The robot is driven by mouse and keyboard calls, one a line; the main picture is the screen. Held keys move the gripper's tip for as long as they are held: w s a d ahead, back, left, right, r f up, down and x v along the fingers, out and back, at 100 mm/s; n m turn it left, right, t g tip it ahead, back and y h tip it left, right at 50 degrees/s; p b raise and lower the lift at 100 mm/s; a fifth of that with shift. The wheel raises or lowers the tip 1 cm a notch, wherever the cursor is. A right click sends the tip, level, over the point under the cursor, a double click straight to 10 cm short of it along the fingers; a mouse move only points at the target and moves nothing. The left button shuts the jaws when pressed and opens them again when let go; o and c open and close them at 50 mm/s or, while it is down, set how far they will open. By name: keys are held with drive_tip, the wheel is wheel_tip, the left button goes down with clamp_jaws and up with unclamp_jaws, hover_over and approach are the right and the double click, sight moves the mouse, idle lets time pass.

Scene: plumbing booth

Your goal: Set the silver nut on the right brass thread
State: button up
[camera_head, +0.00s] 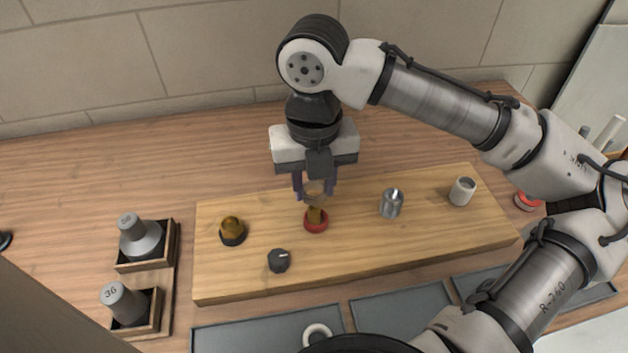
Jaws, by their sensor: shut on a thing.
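My gripper (315,190) points down over the wooden board, its dark fingers shut on a small pale ring-like piece, which I take as the silver nut (315,187). The fingers partly hide the nut. Directly below it in the picture stands the right brass thread (314,214), upright on a red base. The nut appears at or just above the thread's top; I cannot tell whether they touch. The left brass thread (232,225) stands on a black base to the left, with nothing held near it.
The wooden board (420,255) also carries a silver cylinder (391,204), a pale cup-like piece (462,191) and a black knob (278,261). Grey trays (400,308) line the front, one with a white ring (317,334).

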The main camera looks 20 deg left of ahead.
sight(314, 208)
drive_tip(key=shift+f+b, duration=1.15)
drive_tip(key=shift+f, duration=1.05)
drive_tip(key=shift+m+p, duration=0.9)
drive_tip(key=shift+m, duration=0.9)
drive_tip(key=shift+m, duration=0.6)
drive_tip(key=shift+f+m+p, duration=0.15)
drive_tip(key=shift+m+p, duration=0.25)
drive_tip(key=o, duration=1.9)
drive_tip(key=shift+c, duration=0.2)
